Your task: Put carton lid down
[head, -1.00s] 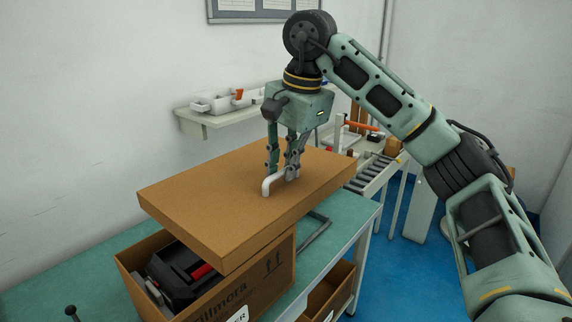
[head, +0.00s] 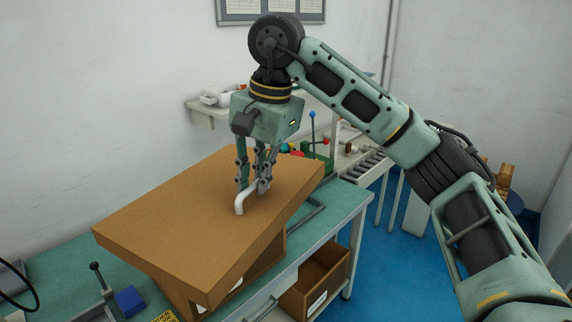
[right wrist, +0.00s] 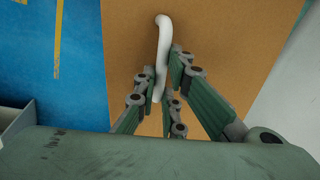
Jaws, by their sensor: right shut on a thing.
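The brown carton lid (head: 180,235) has a white handle (head: 240,206) on its top. My right gripper (head: 254,185) is shut on this handle and holds the lid over the carton (head: 181,302). In the head view the lid hides nearly all of the carton and its contents. I cannot tell whether the lid touches the carton. In the right wrist view the fingers (right wrist: 166,85) close around the white handle (right wrist: 162,45), with the lid (right wrist: 215,30) behind it. My left gripper is not in view.
The carton stands on a green-topped bench (head: 335,205). A blue block (head: 129,300) and a lever fixture (head: 98,282) are at the bench's left. An open cardboard box (head: 318,277) sits below the bench's front edge. A wall shelf (head: 205,112) is behind.

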